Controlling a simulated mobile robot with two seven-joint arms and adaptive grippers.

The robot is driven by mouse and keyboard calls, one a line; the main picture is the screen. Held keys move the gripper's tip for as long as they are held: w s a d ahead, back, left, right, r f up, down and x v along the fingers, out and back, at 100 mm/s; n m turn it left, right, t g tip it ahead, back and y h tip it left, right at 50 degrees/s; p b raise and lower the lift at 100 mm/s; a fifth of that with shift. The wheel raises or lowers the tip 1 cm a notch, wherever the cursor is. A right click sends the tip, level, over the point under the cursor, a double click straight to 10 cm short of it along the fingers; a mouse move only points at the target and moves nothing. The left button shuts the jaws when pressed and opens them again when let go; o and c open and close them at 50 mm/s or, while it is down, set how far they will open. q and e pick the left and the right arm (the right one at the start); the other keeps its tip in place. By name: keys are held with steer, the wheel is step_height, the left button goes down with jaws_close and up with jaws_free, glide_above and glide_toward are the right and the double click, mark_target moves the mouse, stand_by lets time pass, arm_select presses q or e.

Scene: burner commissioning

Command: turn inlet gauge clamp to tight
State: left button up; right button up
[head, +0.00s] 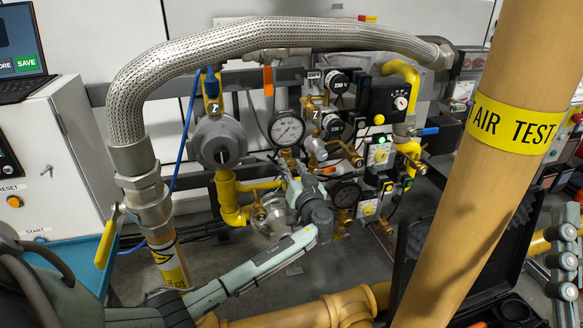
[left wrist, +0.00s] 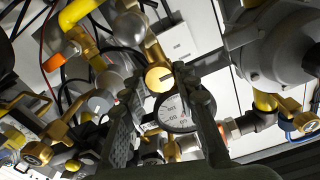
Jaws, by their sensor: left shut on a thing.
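The inlet gauge (head: 286,129) is a round white dial in the head view, on brass fittings left of the valve cluster. It also shows in the left wrist view (left wrist: 174,112), seen between my fingers. My left gripper (head: 291,169) reaches up to the fittings just below the dial. In the left wrist view its two fingers (left wrist: 158,78) close around a round brass knob (left wrist: 158,77) with a dark slot, which looks like the gauge clamp. The gripper hides most of the clamp in the head view, so I cannot tell its setting there.
A grey regulator (head: 219,143) stands close left of the gauge. Brass valves and a black gauge (head: 345,193) crowd the right. A braided hose (head: 240,36) arches overhead. A thick yellow pipe (head: 483,170) stands at the front right. An open black case (head: 480,275) lies behind it.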

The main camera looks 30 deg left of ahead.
arm_select(q)
steer(key=shift+m, duration=0.4)
jaws_close()
steer(key=shift+m, duration=1)
steer(key=m, duration=0.2)
steer(key=shift+m, duration=0.4)
steer(key=m+p, duration=0.2)
steer(key=m, duration=0.3)
steer(key=m+p, duration=0.1)
steer(key=m, duration=0.3)
steer(key=shift+p, duration=0.4)
steer(key=m+p, duration=0.1)
steer(key=m, duration=0.2)
steer(key=shift+f, duration=0.1)
jaws_free()
steer(key=shift+m+p, duration=0.3)
steer(key=shift+m, duration=0.1)
arm_select(e)
steer(key=w+d+f+g+h, duration=0.1)
steer(key=d+f+g+h, duration=0.1)
steer(key=f+g, duration=0.3)
steer(key=w+d+f+g+h, duration=0.1)
steer(key=d+f+g+h, duration=0.2)
steer(key=f, duration=1.1)
steer(key=shift+w+f+g+h, duration=0.2)
steer(key=shift+w+g+h, duration=0.2)
steer(key=shift+g, duration=1.2)
